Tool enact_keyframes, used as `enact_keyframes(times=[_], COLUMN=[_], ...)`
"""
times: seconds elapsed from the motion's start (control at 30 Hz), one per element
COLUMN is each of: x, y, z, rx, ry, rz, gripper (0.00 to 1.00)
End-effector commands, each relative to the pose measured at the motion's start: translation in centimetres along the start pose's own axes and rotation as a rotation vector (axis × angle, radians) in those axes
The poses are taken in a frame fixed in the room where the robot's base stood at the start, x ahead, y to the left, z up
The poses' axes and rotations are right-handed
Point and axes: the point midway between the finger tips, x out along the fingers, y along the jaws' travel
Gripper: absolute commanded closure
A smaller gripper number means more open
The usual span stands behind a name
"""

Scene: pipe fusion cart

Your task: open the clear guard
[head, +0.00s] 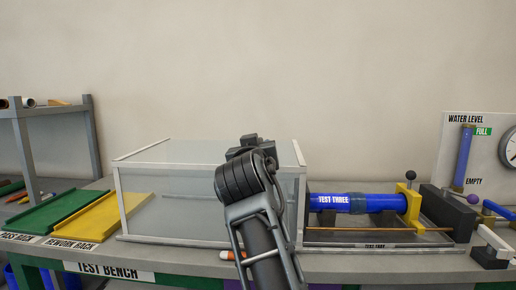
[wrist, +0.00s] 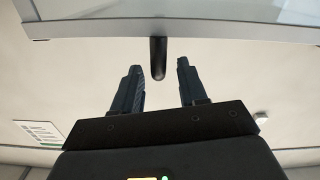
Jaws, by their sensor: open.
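The clear guard (head: 165,195) is a box of see-through panels in a pale frame. My gripper (wrist: 159,66) is open, with one finger on each side of the handle's end. A gap shows on both sides. The handle is hidden in the head view.
The blue pipe (head: 340,201) lies in a tray with a yellow clamp (head: 411,207) at right. Green (head: 55,211) and yellow (head: 97,217) racks stand left of the guard. A small orange-tipped white object (head: 227,255) lies at the bench's front edge, close to my arm.

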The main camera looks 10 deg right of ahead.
Motion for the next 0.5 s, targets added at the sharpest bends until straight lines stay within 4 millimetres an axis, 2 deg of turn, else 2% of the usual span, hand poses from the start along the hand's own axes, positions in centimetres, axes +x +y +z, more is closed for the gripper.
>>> enact_keyframes(times=[0.2,0.5], x=[-3.1,-4.0], y=[0.0,0.0], z=[0.1,0.0], rx=[0.000,0.000], ry=[0.001,0.000], rz=[-0.001,0.000], gripper=[0.58,0.58])
